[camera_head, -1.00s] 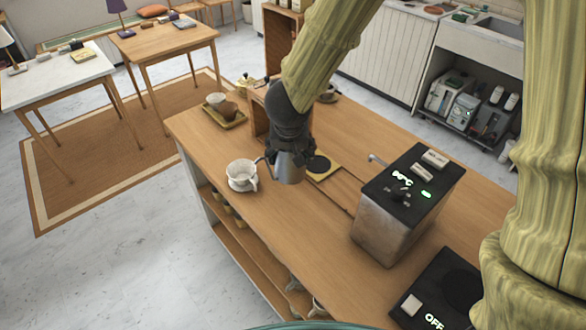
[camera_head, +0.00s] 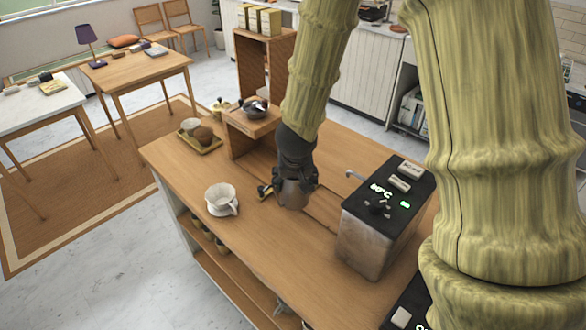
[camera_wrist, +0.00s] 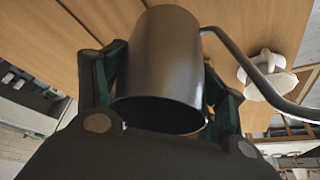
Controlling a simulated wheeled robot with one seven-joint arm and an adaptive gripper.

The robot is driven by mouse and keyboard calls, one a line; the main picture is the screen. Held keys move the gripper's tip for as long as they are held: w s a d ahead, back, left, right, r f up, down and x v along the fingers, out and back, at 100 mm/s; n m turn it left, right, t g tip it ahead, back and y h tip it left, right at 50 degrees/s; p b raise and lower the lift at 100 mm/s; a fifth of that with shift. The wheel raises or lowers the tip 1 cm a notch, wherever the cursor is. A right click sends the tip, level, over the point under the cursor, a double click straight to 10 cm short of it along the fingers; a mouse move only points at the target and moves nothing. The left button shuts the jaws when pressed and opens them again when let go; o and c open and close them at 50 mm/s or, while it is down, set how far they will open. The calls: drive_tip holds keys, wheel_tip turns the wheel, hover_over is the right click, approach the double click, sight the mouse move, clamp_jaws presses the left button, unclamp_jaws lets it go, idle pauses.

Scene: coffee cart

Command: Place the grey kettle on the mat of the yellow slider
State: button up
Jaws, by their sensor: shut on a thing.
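My gripper (camera_head: 294,182) is shut on the grey kettle (camera_head: 293,197), over the counter between the white cup and the metal boiler box. In the wrist view the kettle (camera_wrist: 162,60) sits between the two green fingers, with its thin spout curving to the right. A small yellow and black piece, seemingly the edge of the yellow slider (camera_head: 266,191), shows just left of my gripper. The rest of the slider and its mat are hidden by my gripper and the kettle. I cannot tell whether the kettle touches the surface below.
The white cup (camera_head: 221,199) stands to the left near the counter's front edge. The metal boiler box (camera_head: 372,228) stands to the right. A yellow tray (camera_head: 211,147) with cups and a wooden shelf (camera_head: 247,125) stand behind. Counter in front of the kettle is clear.

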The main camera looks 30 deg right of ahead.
drive_tip(key=shift+w+d+f+p, duration=0.7)
drive_tip(key=shift+w+d, duration=0.35)
drive_tip(key=shift+w, duration=0.6)
drive_tip(key=shift+w+d+f+p, duration=0.6)
drive_tip(key=shift+w+d+f, duration=0.3)
drive_tip(key=shift+w, duration=0.7)
drive_tip(key=shift+w+d+f+p, duration=0.65)
drive_tip(key=shift+w+d, duration=0.5)
drive_tip(key=shift+w, duration=0.5)
drive_tip(key=shift+f, duration=0.15)
drive_tip(key=o, duration=1.4)
drive_tip(key=shift+c, duration=0.2)
drive_tip(key=shift+s, duration=0.1)
drive_tip(key=p+v, duration=0.1)
drive_tip(key=v, duration=1.1)
drive_tip(key=shift+p, duration=0.3)
